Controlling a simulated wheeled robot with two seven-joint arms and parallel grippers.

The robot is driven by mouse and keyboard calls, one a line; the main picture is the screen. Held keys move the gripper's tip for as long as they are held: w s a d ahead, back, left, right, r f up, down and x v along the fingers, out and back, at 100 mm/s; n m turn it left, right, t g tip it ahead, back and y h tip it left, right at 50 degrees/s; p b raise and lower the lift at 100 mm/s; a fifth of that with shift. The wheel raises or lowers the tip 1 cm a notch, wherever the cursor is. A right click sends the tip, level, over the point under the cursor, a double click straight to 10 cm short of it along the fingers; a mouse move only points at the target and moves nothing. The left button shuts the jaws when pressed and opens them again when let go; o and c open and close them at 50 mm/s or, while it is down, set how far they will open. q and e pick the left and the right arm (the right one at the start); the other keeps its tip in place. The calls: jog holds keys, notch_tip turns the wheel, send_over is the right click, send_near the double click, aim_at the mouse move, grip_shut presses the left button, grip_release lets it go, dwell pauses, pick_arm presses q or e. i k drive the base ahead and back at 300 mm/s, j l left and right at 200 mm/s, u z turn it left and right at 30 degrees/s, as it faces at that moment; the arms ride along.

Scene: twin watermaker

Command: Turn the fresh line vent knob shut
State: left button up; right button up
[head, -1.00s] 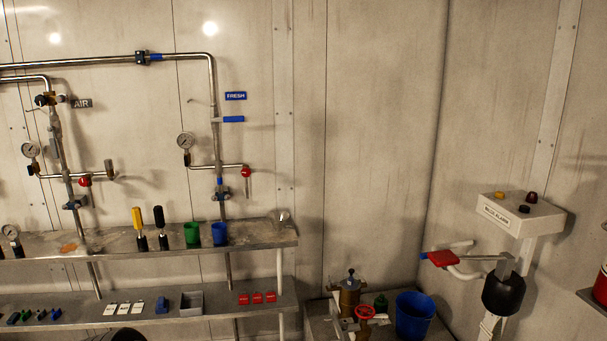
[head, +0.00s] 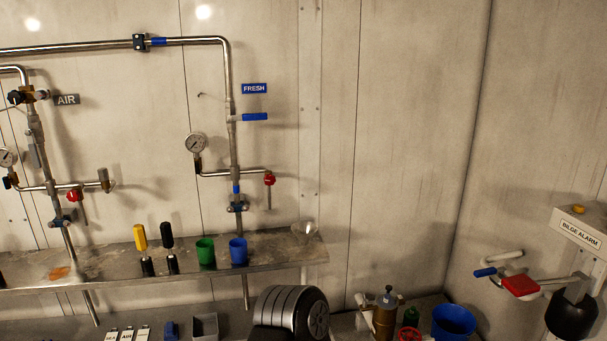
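A blue lever handle (head: 255,117) sticks out to the right higher on the pipe. A round gauge (head: 195,144) is on the left of the branch. Neither gripper shows in the head view, and nothing touches the knob.
A steel shelf (head: 110,270) below holds a green cup (head: 205,252), a blue cup (head: 238,250) and screwdrivers. The AIR line (head: 45,150) with its own red knob (head: 74,195) is at left.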

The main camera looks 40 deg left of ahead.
aim_at(269, 180)
jog(key=i+j, duration=0.1)
jog(key=j, duration=0.45)
jog(key=i+j+z, duration=0.15)
jog(key=j, duration=1)
